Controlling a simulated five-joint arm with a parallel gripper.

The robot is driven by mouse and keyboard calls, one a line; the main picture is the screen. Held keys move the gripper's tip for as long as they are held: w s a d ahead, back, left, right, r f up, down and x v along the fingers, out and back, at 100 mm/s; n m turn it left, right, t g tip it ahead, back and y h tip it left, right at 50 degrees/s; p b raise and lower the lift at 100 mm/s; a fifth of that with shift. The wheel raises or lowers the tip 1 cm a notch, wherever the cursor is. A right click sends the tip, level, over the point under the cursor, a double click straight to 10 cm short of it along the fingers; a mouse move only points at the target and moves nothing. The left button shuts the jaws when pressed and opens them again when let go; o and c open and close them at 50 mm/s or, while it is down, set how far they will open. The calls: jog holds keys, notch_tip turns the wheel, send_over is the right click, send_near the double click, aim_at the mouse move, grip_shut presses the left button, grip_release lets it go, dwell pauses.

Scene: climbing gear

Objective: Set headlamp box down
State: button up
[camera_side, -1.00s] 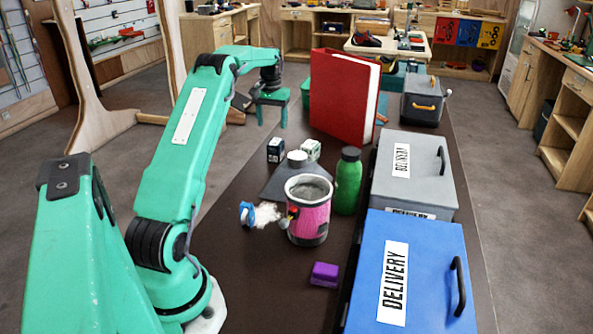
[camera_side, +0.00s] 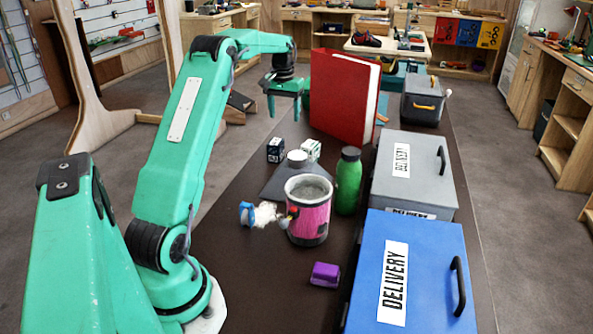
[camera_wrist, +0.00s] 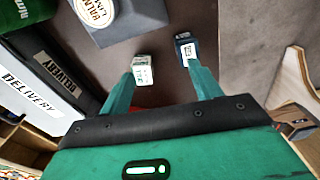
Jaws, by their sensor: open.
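Two small boxes stand side by side on the dark table in the side view: a dark one (camera_side: 275,150) and a white-and-green one (camera_side: 310,150). I cannot tell from their labels which is the headlamp box. In the wrist view the white-and-green box (camera_wrist: 143,71) lies near the left finger and the dark blue box (camera_wrist: 185,46) lies beyond the right finger. My gripper (camera_side: 284,111) is open and empty, raised above the table beyond both boxes. Its two fingers (camera_wrist: 160,72) are spread wide in the wrist view.
A dark grey piece with a round white top (camera_side: 290,178), a pink tub (camera_side: 309,220) and a green bottle (camera_side: 348,182) stand nearer the camera. A red binder (camera_side: 340,95) stands to the right. Delivery boxes, grey (camera_side: 425,165) and blue (camera_side: 435,240), line the right edge.

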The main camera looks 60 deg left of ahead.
jog(key=s+d+r+m+t, duration=0.15)
jog(key=d+r, duration=0.25)
jog(key=d, duration=0.4)
jog(key=s+d+r+m, duration=0.1)
jog(key=s+d+r, duration=0.15)
jog(key=d, duration=0.55)
jog(key=s+d+r+m+t, duration=0.1)
jog(key=d+r, duration=0.4)
jog(key=d, duration=0.3)
jog(key=s+d+f+m+t, duration=0.1)
jog(key=s+d+f+m, duration=0.1)
jog(key=s+d, duration=0.6)
jog(key=s+d+f+m+t, duration=0.1)
jog(key=s+d+f+m, duration=0.1)
jog(key=s+d, duration=0.5)
jog(key=shift+s+d+f+t, duration=0.35)
jog(key=shift+s+f, duration=0.2)
